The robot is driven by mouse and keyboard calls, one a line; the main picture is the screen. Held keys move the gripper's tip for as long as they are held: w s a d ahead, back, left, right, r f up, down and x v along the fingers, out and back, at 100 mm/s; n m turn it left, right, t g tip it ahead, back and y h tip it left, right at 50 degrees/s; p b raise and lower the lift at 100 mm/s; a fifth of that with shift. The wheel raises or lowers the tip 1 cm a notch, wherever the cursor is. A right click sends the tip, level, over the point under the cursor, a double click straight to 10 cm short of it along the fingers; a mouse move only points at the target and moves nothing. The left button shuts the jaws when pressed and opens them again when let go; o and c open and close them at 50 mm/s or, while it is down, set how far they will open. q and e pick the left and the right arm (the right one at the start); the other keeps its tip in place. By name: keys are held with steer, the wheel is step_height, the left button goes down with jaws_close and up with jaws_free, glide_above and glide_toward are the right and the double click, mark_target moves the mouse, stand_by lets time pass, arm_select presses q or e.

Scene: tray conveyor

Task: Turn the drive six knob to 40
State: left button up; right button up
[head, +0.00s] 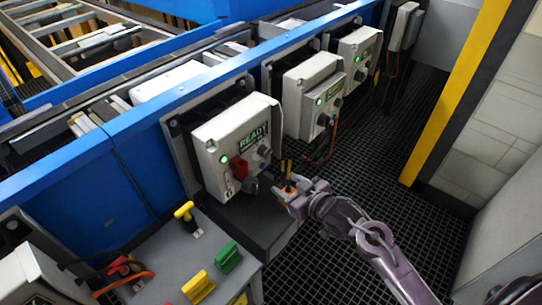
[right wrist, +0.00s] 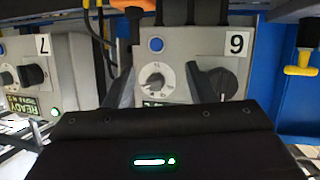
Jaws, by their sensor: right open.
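The drive six box (head: 210,150) is a light grey box with a READY display, a green light and a red handle (head: 238,168) on its front. The scale reading is too small to tell. My right gripper (head: 288,180) is open in front of the box. Its fingers (right wrist: 160,88) appear on either side of the pale dial knob.
Other drive boxes (head: 308,92) stand farther along the blue conveyor rail (head: 110,130). A grey cabinet holds a yellow T-handle (head: 184,211), a green block (head: 228,257) and a yellow block (head: 198,287). A yellow post (head: 462,85) stands right. Dark grating (head: 380,150) lies between.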

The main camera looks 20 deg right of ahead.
mark_target(265, 152)
steer(key=w+y, duration=0.1)
steer(key=w+d+r+n+t+y, duration=0.1)
steer(key=y, duration=0.1)
steer(key=shift+w+d+r+t, duration=0.15)
steer(key=shift+w+r+t, duration=0.05)
steer(key=shift+t, duration=0.1)
steer(key=shift+w+d+r+y, duration=0.25)
steer(key=shift+d+r+y, duration=0.15)
steer(key=shift+y, duration=0.4)
steer(key=shift+w+r, duration=0.2)
arm_select(q)
steer(key=shift+w+r+p, duration=0.35)
steer(key=shift+w, duration=0.05)
arm_select(e)
steer(key=x, duration=0.7)
steer(key=shift+a+r, duration=0.15)
steer(key=shift+a, duration=0.1)
steer(key=shift+w, duration=0.15)
steer(key=shift+n, duration=0.3)
steer(key=c, duration=0.9)
steer(key=shift+c, duration=0.2)
